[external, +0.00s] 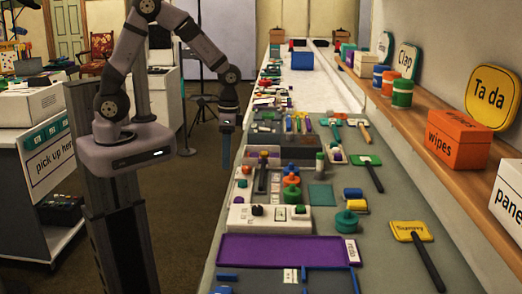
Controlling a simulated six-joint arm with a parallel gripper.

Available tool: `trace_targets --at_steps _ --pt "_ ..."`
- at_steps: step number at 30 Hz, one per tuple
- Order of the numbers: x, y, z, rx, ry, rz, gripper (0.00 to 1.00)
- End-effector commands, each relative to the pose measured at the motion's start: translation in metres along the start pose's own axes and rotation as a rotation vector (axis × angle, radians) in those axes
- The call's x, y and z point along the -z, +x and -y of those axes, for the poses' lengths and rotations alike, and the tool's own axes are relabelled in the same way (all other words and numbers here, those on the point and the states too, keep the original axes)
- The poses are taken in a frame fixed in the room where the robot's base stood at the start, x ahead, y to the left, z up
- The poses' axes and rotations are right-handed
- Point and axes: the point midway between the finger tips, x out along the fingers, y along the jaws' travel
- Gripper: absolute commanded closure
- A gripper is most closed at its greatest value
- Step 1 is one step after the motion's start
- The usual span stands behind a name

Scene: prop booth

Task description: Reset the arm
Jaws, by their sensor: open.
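My arm rises from its column at the left of the external view, bends over at the top and hangs down at the wrist. My gripper (226,160) points straight down at the left edge of the long counter, beside the aisle. It is small in this view. Its jaws are open and nothing shows between them. It looks apart from the props on the counter, though its exact height is hard to judge.
The long counter (205,272) holds a purple tray (228,250), a white control box (240,215), a yellow paddle (411,231) and many small props. A shelf at right carries an orange wipes box (457,139) and a "Ta da" sign (492,98). The carpeted aisle is clear.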

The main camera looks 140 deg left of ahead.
Motion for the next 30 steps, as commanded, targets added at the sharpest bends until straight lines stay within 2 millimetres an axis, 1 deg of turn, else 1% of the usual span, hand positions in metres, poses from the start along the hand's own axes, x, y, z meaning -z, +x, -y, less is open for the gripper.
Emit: trace_targets --at_steps 1,5,8,11,14,18,21,24,27,30 --pt "-0.012 0.003 -0.007 -0.003 -0.027 0.013 0.55" --pt "-0.042 0.007 -0.034 -0.003 -0.041 0.042 0.55" --pt "-0.062 0.008 -0.058 0.002 0.003 0.055 0.55" --pt "-0.081 0.008 -0.081 0.009 0.083 0.061 0.55" --pt "-0.102 0.006 -0.105 0.018 0.193 0.063 0.55" --pt "-0.134 0.002 -0.140 0.033 0.386 0.050 0.55" --pt "-0.150 -0.004 -0.165 0.039 0.529 0.023 0.55" --pt "-0.161 -0.012 -0.190 0.035 0.656 -0.017 0.55" --pt "-0.171 -0.018 -0.210 0.029 0.759 -0.046 0.55" --pt "-0.181 -0.020 -0.223 0.026 0.833 -0.059 0.55"
